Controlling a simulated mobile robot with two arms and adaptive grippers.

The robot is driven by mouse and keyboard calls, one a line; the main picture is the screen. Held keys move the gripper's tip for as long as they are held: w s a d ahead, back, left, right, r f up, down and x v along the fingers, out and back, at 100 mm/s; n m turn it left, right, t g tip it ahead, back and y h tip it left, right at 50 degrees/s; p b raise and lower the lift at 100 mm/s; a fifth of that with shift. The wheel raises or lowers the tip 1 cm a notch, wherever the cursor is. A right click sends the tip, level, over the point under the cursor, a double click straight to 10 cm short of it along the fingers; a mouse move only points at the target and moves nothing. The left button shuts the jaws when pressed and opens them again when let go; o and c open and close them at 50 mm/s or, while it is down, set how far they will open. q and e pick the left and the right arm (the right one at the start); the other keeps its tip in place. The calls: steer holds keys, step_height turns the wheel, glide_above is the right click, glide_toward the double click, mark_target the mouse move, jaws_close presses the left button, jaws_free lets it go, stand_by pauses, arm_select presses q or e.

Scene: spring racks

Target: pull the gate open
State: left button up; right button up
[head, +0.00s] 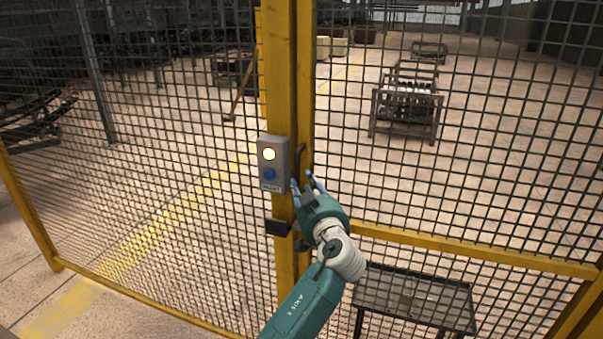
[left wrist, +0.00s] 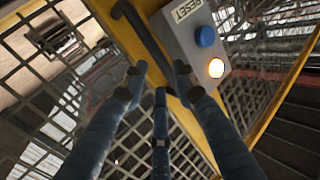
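The gate (head: 450,247) is a yellow-framed black mesh panel, closed against the yellow post (head: 280,60). Its dark bar handle (head: 301,158) is upright beside the post; it also shows in the left wrist view (left wrist: 143,35). My left gripper (head: 309,183) is at the handle's lower end in the head view. In the left wrist view its blue fingers (left wrist: 158,85) are spread, with the handle just beyond the tips and nothing held. Whether a finger touches the handle I cannot tell. My right gripper is out of view.
A grey button box (head: 273,164) with a lit button and a blue button is on the post, close to my fingers. A black latch block (head: 277,228) sits below it. Behind the mesh are a low dark table (head: 415,297) and a rack (head: 407,105) on open floor.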

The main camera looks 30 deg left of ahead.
arm_select(q)
steer(key=shift+p+x, duration=0.4)
steer(key=shift+x, duration=1.2)
steer(key=shift+c, duration=0.3)
jaws_close()
steer(key=shift+s, duration=0.1)
